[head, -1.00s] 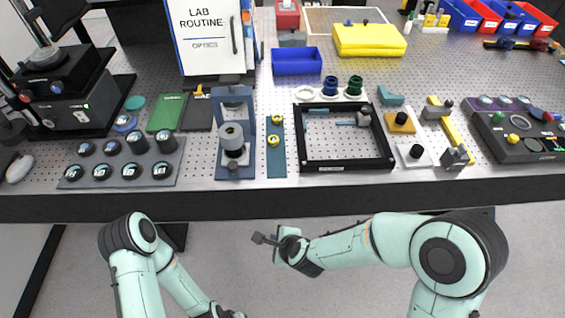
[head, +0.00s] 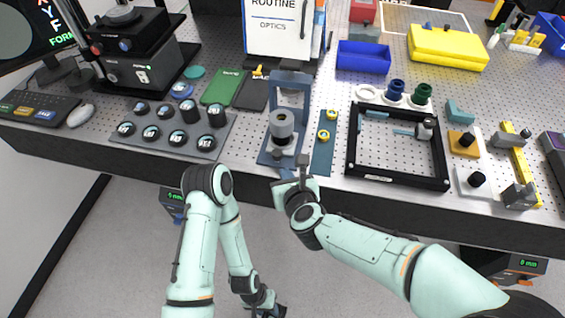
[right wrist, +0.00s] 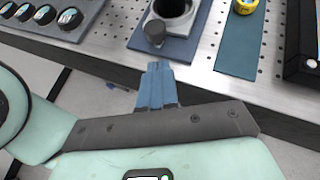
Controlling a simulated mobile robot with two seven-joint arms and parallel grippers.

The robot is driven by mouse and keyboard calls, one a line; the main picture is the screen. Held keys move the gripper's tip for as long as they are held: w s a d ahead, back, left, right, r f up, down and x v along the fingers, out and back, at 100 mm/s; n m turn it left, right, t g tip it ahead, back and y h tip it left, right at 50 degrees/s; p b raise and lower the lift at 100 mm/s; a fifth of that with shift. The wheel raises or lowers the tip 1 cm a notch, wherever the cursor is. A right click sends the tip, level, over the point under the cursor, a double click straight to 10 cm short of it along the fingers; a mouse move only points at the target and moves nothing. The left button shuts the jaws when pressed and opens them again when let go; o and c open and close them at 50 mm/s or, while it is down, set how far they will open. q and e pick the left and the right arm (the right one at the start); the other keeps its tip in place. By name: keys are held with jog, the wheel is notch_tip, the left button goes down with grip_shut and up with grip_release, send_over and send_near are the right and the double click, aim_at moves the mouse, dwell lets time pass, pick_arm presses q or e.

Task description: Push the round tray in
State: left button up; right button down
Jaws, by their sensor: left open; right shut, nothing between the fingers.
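The blue stand (head: 291,83) is near the front edge of the bench. It carries a grey round part (head: 282,121), which I take for the round tray; its dark round opening (right wrist: 172,8) and a dark knob (right wrist: 155,32) in front show in the right wrist view. How far in it sits I cannot tell. My right gripper (head: 303,160) is shut and empty at the front edge, just in front of the stand. In the right wrist view its fingertips (right wrist: 157,66) point at the knob, with a small gap. My left gripper (head: 267,306) is open, low in front of the bench.
A blue strip with yellow-ringed pieces (head: 322,155) and a black frame (head: 398,180) lie right of the stand. A grey holder with several round pieces (head: 170,157) is to the left. A white lab routine binder (head: 284,30) stands behind. The floor in front is free.

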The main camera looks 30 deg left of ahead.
aim_at(291, 132)
jog(key=w+a, duration=0.1)
jog(key=w+a+p, duration=0.1)
jog(key=shift+w+a, duration=0.2)
jog(key=shift+w, duration=0.2)
pick_arm(q)
jog(key=shift+w+r+p, duration=0.15)
jog(key=shift+w+r, duration=0.05)
jog(key=shift+r, duration=0.25)
jog(key=shift+w+r+p, duration=0.15)
jog(key=shift+w+r, duration=0.05)
jog(key=shift+r, duration=0.25)
pick_arm(e)
jog(key=shift+w+a+f, duration=0.1)
jog(key=shift+w+a, duration=0.05)
jog(key=shift+w, duration=0.1)
